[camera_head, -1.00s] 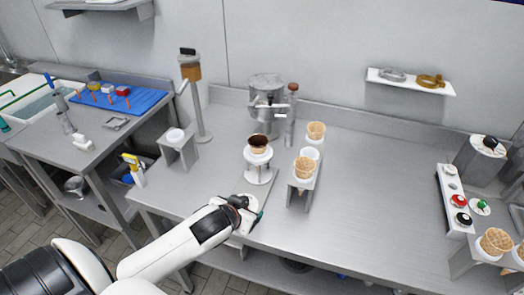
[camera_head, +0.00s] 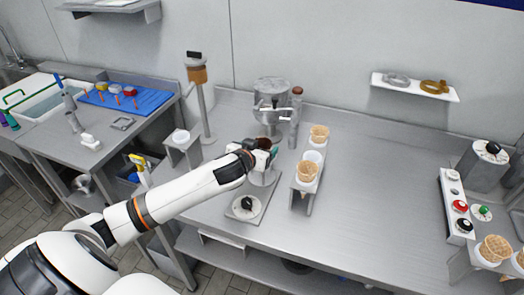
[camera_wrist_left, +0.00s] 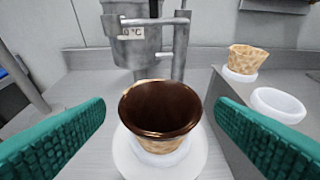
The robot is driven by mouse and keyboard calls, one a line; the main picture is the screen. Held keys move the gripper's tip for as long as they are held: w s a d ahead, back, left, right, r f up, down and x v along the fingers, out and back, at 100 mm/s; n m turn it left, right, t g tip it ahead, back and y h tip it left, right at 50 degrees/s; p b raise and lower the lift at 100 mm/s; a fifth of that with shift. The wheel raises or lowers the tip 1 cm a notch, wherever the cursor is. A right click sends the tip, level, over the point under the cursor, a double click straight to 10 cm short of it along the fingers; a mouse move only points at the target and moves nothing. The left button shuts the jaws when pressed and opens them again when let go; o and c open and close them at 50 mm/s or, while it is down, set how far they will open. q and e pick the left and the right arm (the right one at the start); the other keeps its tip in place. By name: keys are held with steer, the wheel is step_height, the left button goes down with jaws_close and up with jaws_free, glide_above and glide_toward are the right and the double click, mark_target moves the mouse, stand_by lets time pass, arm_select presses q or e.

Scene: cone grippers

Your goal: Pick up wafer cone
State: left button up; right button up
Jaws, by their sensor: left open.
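A wafer cone (camera_wrist_left: 160,112) with a dark brown, glossy inside stands upright in a white round holder (camera_wrist_left: 140,165) in the left wrist view. In the head view its dark top (camera_head: 263,143) shows beside my left gripper (camera_head: 268,154), which hides part of it. My left gripper is open, with one green padded finger on each side of the cone. Gaps show between the fingers and the cone in the wrist view. My right gripper is not in view.
A metal machine (camera_head: 271,100) with a tap stands just behind the cone. To its right, a grey rack (camera_head: 297,193) holds plain wafer cones (camera_head: 307,172) and a white empty ring (camera_wrist_left: 278,104). A plate with a black knob (camera_head: 246,206) lies in front. The counter's right middle is clear.

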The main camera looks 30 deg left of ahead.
arm_select(q)
steer(key=p+x, duration=0.1)
steer(key=x, duration=0.3)
steer(key=shift+w+f, duration=0.1)
steer(key=shift+w, duration=0.2)
steer(key=c, duration=0.8)
